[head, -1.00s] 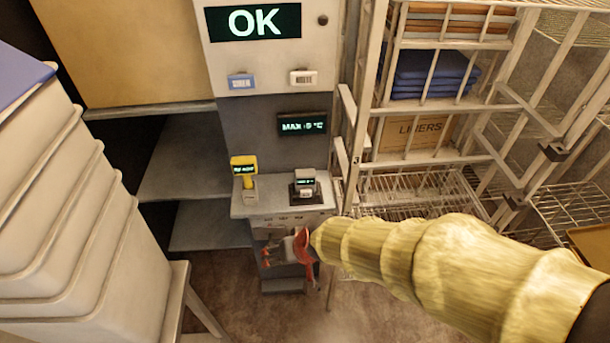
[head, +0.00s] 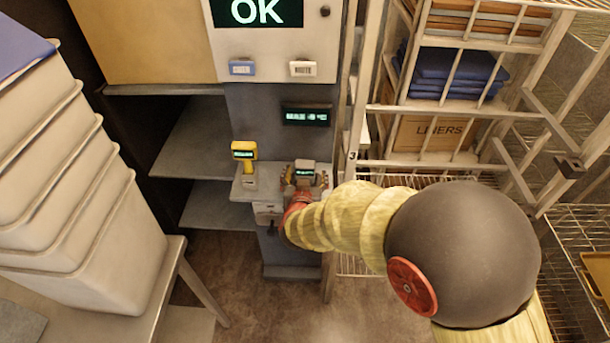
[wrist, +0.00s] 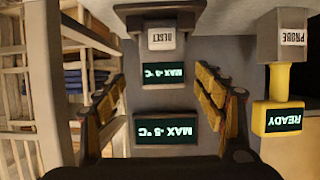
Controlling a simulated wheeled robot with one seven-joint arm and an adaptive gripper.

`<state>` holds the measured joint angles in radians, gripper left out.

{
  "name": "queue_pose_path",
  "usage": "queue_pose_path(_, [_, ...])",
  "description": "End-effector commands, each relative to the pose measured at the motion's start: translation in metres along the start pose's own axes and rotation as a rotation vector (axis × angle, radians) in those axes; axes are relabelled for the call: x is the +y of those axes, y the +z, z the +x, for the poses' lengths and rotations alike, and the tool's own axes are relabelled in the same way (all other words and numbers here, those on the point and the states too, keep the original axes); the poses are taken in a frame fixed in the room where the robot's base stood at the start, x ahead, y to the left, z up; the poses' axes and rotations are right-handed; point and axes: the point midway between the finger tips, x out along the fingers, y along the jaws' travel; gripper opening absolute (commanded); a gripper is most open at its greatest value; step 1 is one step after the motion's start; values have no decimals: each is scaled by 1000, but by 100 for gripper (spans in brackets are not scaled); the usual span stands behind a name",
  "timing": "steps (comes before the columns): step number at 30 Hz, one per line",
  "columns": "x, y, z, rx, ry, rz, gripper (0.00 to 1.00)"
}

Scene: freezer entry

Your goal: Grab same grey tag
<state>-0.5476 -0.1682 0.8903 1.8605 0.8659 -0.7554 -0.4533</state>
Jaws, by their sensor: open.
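The grey tag (head: 305,168), a small upright unit with a lit screen, stands on the ledge of the grey column in the head view. In the wrist view my gripper (wrist: 160,82) is open, with the tag between the fingers in the picture. I cannot see finger contact. My wrist hides the ledge front.
A yellow handheld unit (head: 243,152), reading "READY" in the wrist view (wrist: 283,118), stands left of the tag. A wall display (head: 306,116) is behind. A wire rack (head: 440,150) stands close on the right. Stacked white bins (head: 85,200) are at left.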

Motion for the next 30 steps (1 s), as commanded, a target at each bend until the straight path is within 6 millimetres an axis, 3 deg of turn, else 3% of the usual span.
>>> queue_pose_path(6, [-4, 3, 32, -1, 1, 1, 70])
queue_pose_path(11, [-4, 1, 47, -2, 0, 0, 70])
queue_pose_path(19, [-5, 0, 48, -1, -1, 0, 70])
queue_pose_path(30, [-5, 0, 48, -1, -2, 0, 49])
